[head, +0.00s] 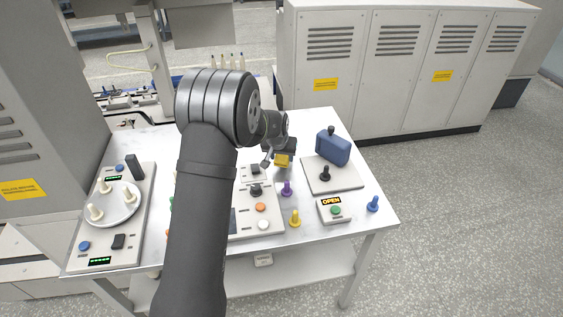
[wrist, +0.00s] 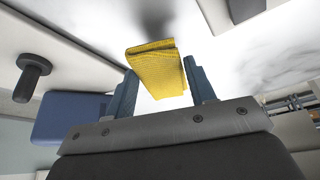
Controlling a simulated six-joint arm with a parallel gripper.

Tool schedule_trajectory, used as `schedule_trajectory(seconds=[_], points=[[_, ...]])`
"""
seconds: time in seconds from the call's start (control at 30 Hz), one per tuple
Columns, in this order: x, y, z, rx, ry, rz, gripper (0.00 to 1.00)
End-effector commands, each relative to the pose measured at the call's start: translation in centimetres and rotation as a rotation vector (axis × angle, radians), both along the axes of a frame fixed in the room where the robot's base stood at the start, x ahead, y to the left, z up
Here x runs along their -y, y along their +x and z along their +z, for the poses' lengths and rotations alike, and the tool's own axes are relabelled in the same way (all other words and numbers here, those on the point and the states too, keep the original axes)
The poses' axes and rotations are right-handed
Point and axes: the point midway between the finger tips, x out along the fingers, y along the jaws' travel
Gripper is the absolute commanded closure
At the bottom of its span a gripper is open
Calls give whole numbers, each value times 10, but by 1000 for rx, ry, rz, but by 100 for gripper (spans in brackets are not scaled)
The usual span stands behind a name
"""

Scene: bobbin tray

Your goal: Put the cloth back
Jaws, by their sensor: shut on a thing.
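The folded yellow cloth (head: 282,160) is in my gripper (head: 279,151) over the back middle of the white table. In the wrist view the cloth (wrist: 158,68) sits between the two blue fingers of my gripper (wrist: 163,92), which are shut on it. A dark shadow shows on the white surface beyond the cloth, so it appears held above the table.
Right of the gripper are a blue canister (head: 333,147) and a grey plate (head: 347,181) with a black knob (head: 325,173). Purple (head: 287,188), yellow (head: 295,218) and blue (head: 373,204) pegs stand nearer the front. An OPEN sign box (head: 331,210) and a control panel (head: 262,222) are at front.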

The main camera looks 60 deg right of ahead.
Motion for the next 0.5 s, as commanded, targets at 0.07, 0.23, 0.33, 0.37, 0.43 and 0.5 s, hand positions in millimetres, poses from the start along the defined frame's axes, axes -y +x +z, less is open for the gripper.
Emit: schedule_trajectory(seconds=[0.07,0.23,0.33,0.37,0.43,0.5], points=[[-1,-1,-14,-1,3,0,71],[0,-1,-29,0,0,0,71],[0,-1,-29,0,-1,0,71],[0,-1,-29,0,0,0,71],[0,-1,-29,0,0,0,71],[0,-1,-31,0,1,0,71]])
